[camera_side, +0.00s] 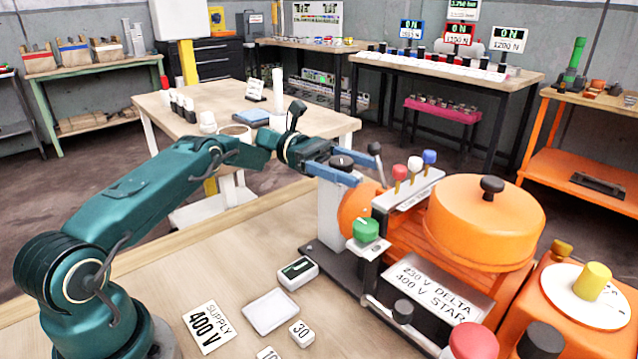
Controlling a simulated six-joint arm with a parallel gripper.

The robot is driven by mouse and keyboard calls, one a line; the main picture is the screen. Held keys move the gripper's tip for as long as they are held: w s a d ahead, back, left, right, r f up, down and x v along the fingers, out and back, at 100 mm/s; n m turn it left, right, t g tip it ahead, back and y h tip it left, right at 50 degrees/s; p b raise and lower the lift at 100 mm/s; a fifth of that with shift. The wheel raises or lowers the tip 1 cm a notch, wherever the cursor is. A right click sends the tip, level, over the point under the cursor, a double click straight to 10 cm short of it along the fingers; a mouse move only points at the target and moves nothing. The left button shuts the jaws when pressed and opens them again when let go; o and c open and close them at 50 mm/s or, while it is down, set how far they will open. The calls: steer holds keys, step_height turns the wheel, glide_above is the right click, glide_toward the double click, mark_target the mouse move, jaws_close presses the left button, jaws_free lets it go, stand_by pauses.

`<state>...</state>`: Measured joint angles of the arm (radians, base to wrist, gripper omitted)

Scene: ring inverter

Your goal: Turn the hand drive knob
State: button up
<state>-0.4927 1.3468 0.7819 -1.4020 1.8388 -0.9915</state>
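A black round knob (343,160), likely the hand drive knob, sits on top of a light grey post (332,215) at the left end of the orange machine. My gripper (346,165) reaches in from the left with its two blue fingers on either side of this knob, one nearer the camera and one behind. The fingers are spread apart around the knob; whether they touch it cannot be told, as the near finger hides part of its side.
Red, white and blue posts (415,166), a dark lever (376,158) and a green knob (366,230) stand close to the right. A large orange drum (484,222) lies beyond. A switch box (298,271) and white tray (271,311) are on the bench in front.

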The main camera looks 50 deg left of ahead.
steer(key=shift+w+n+t+y, duration=0.25)
steer(key=shift+n+t, duration=0.55)
steer(key=shift+t, duration=0.4)
